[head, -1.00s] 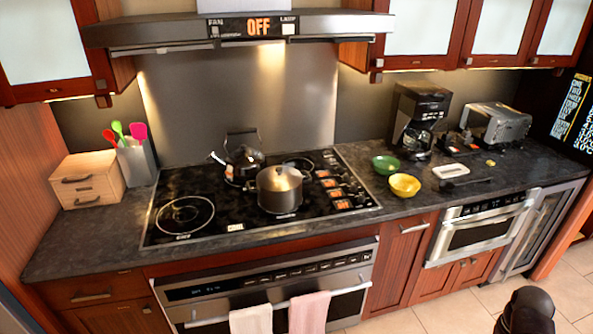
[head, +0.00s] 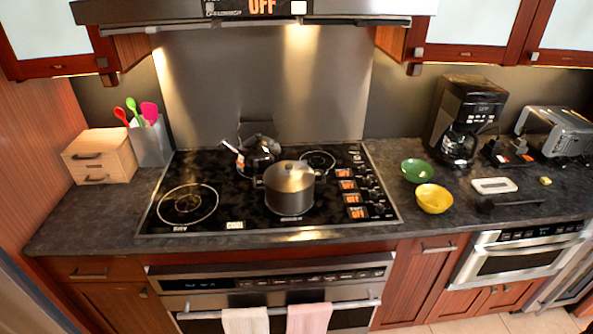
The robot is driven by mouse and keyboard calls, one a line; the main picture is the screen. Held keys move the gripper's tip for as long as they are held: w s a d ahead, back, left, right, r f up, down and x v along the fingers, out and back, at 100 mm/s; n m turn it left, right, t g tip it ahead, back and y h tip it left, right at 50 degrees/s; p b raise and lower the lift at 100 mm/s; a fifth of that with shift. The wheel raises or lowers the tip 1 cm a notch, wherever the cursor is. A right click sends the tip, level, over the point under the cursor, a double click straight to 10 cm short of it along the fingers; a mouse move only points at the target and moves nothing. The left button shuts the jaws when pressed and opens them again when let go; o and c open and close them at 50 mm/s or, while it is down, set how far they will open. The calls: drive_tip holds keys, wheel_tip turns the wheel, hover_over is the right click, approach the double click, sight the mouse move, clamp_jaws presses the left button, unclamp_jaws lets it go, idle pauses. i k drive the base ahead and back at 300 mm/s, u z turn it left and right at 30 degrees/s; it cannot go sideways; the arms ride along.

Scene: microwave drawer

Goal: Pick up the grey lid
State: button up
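A grey pot (head: 290,197) stands on the black cooktop (head: 240,222), right of its middle, in the head view. A grey lid (head: 289,176) with a small dark knob on top sits on the pot and covers its opening. My gripper is not in view, so I cannot see its state or how far it is from the lid.
A dark kettle (head: 258,152) stands just behind and left of the pot. Control knobs (head: 366,190) line the cooktop's right side. Green (head: 417,171) and yellow (head: 434,198) bowls sit farther right, before a coffee maker (head: 465,120). The range hood (head: 350,20) hangs above. The cooktop's front left is clear.

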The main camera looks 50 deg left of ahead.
sight(303, 179)
drive_tip(key=u, duration=0.3)
drive_tip(key=i, duration=0.55)
drive_tip(key=u, duration=0.75)
drive_tip(key=i, duration=0.45)
drive_tip(key=u, duration=0.3)
